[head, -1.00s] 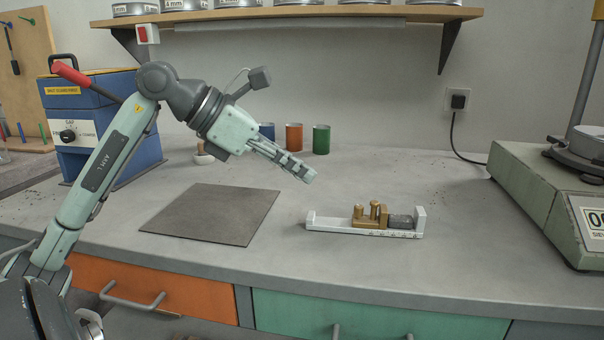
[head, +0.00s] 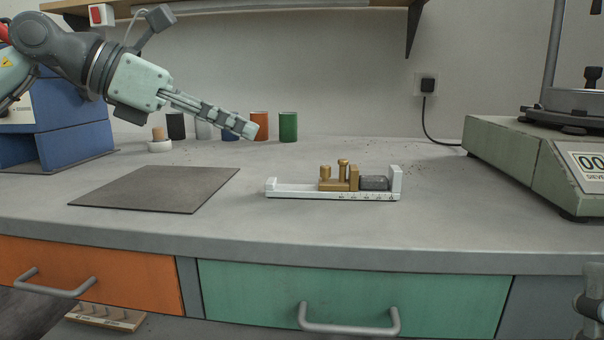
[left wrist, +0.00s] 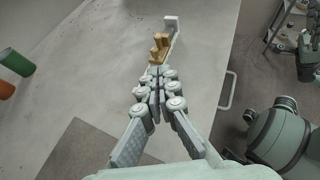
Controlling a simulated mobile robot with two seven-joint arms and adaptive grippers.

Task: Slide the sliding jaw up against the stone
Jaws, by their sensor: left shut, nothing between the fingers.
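The gauge is a white rail (head: 300,192) with upright ends, lying on the bench. The brass sliding jaw (head: 340,185), with two knobs and a tall plate, sits on it. The dark grey stone (head: 375,183) lies between that plate and the right end. Jaw and stone look very close; I cannot tell whether they touch. My left gripper (head: 250,130) is shut and empty, above and left of the gauge, apart from it. In the left wrist view my left gripper (left wrist: 157,80) points toward the brass jaw (left wrist: 159,47); the stone is not clear there.
A dark flat mat (head: 155,188) lies left of the gauge. Orange (head: 259,126) and green (head: 288,127) cylinders stand behind. A scale-like machine (head: 530,160) stands at the right. The bench around the gauge is clear.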

